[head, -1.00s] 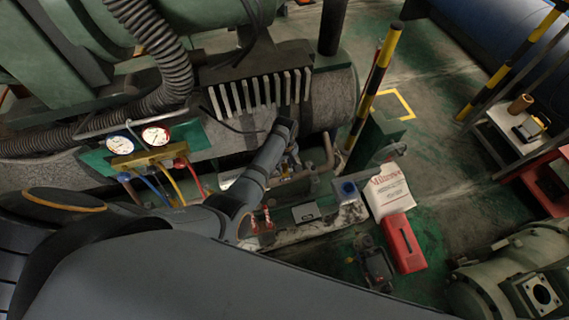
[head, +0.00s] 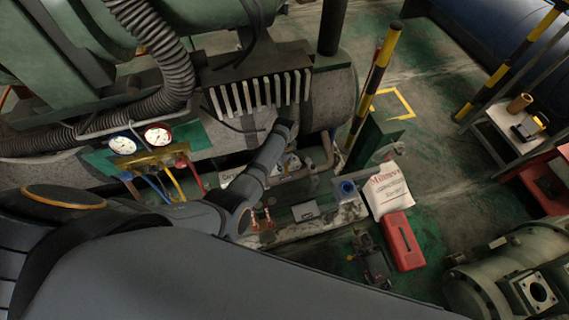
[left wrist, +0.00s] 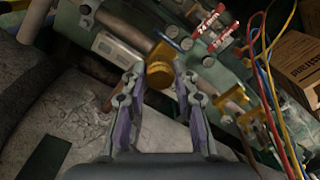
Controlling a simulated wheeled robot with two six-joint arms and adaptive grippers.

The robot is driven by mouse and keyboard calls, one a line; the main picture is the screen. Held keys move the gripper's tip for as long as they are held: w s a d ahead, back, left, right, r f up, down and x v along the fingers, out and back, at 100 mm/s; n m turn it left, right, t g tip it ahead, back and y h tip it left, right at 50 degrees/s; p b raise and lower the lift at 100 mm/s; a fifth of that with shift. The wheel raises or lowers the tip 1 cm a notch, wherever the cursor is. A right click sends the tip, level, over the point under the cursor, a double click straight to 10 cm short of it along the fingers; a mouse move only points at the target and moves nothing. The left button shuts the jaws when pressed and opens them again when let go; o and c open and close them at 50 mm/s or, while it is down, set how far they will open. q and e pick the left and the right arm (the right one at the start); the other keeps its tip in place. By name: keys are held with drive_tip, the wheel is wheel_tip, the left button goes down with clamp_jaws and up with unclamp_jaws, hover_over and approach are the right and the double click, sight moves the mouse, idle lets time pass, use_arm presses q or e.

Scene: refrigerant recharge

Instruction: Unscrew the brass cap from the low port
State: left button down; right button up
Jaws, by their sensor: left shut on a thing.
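The brass cap (left wrist: 160,76) shows in the left wrist view as a round, gold-coloured piece at the end of a fitting. My left gripper (left wrist: 158,88) has its two purple-padded fingers on either side of the cap and is shut on it at the fingertips. The low port under the cap is mostly hidden by the cap and fingers. In the head view, my left arm reaches over the pipework beside the compressor, and its wrist hides most of the place where the gripper works. My right gripper is not in view.
The gauge manifold (head: 150,158) with blue, yellow and red hoses is left of my arm. A white bag (head: 388,190) and red case (head: 403,241) lie to the right, with open floor beyond.

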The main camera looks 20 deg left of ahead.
use_arm(q)
drive_tip(key=shift+r+n, duration=0.15)
drive_tip(key=shift+n, duration=1.35)
drive_tip(key=shift+n+p, duration=0.45)
drive_tip(key=shift+n, duration=0.35)
drive_tip(key=shift+r+p, duration=2.45)
drive_tip(key=shift+p, duration=0.1)
drive_tip(key=shift+f, duration=0.1)
